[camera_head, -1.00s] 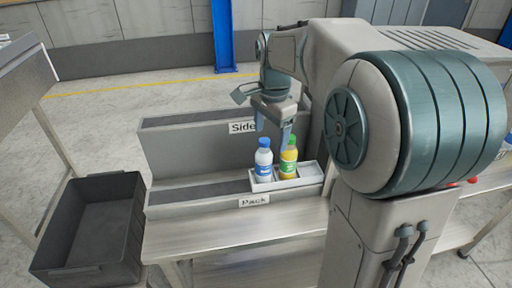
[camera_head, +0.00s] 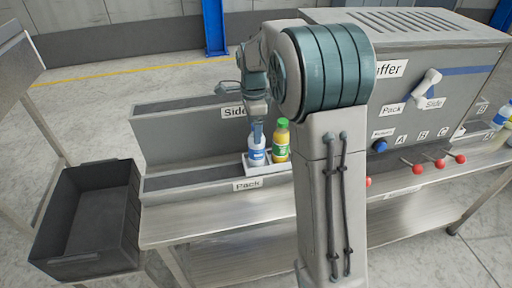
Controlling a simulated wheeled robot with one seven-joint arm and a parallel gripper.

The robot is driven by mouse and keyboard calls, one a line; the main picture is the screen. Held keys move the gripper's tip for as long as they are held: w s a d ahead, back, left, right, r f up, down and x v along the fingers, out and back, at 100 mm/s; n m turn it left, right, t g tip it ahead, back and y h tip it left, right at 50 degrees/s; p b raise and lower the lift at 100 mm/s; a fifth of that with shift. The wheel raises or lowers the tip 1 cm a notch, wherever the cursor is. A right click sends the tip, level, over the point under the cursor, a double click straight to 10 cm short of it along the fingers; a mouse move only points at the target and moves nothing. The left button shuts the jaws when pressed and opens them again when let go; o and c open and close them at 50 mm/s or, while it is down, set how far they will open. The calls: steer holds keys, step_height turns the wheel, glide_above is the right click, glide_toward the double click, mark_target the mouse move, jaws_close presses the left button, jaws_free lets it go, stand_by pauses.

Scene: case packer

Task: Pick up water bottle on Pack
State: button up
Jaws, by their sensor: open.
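The water bottle (camera_head: 257,156), white and blue, stands upright in a light grey tray (camera_head: 250,171) on the Pack lane (camera_head: 200,186). My gripper (camera_head: 257,132) is directly above it, pointing down, with its fingers at the bottle's top and hiding the blue cap. The jaws are open; whether they touch the bottle cannot be told. A yellow-green bottle (camera_head: 281,141) with a green cap stands upright just right of the water bottle in the same tray.
A Side lane (camera_head: 185,104) runs behind the Pack lane. An empty dark crate (camera_head: 128,215) is at the left. A grey machine (camera_head: 440,85) with a switch, a blue button and red-knobbed levers stands right. More bottles (camera_head: 503,115) are at the far right.

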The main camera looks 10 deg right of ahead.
mark_target(257, 146)
steer(key=shift+w+d+f+p, duration=0.2)
steer(key=shift+f+p, duration=0.1)
steer(key=shift+f, duration=1)
steer(key=shift+w+d+f+p, duration=0.15)
steer(key=shift+f+p, duration=0.1)
steer(key=shift+f, duration=1)
steer(key=shift+c, duration=0.3)
steer(key=c, duration=1.2)
